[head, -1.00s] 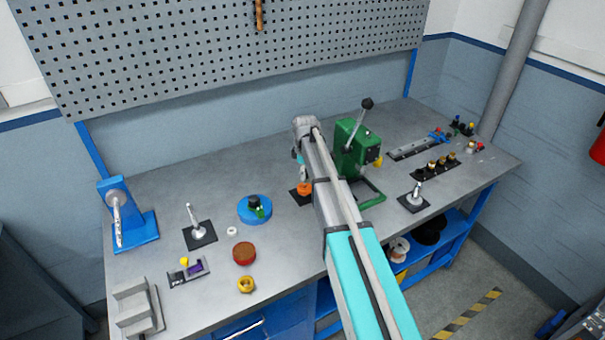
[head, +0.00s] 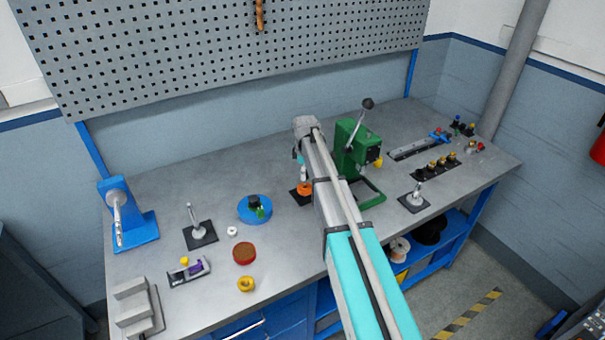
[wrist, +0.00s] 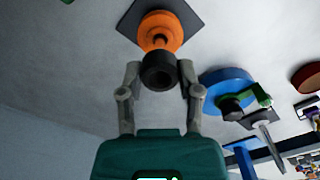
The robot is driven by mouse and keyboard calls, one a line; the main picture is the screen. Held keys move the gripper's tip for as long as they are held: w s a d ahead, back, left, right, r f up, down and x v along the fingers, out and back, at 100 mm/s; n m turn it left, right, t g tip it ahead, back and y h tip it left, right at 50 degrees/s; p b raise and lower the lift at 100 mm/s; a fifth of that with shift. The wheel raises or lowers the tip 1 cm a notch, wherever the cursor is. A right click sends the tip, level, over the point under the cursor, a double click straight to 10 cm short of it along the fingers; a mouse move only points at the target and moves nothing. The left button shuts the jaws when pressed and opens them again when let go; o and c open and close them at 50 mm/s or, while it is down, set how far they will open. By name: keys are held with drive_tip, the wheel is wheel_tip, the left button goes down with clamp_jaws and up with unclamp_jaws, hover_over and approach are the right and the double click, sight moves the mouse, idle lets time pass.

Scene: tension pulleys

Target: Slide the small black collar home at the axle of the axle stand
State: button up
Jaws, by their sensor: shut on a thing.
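The small black collar (wrist: 159,71) is between the fingertips of my gripper (wrist: 160,80), which is shut on it. Its round open end faces the wrist camera. Beyond it in the wrist view is an orange pulley (wrist: 172,30) on a dark square base plate (wrist: 192,14). The collar lines up with the pulley's middle and hides most of the axle there; I cannot tell how far it sits on it. In the head view the orange pulley (head: 304,187) shows beside my arm, and the collar is not discernible.
A green lever press (head: 352,150) stands close right of my arm. A blue disc (head: 246,214) with black and green parts lies to the left.

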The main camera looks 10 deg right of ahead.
drive_tip(key=shift+f+b, duration=2.15)
drive_tip(key=shift+f, duration=0.1)
idle(0.4)
idle(0.7)
drive_tip(key=o, duration=0.9)
drive_tip(key=shift+w, duration=0.1)
drive_tip(key=shift+r, duration=0.15)
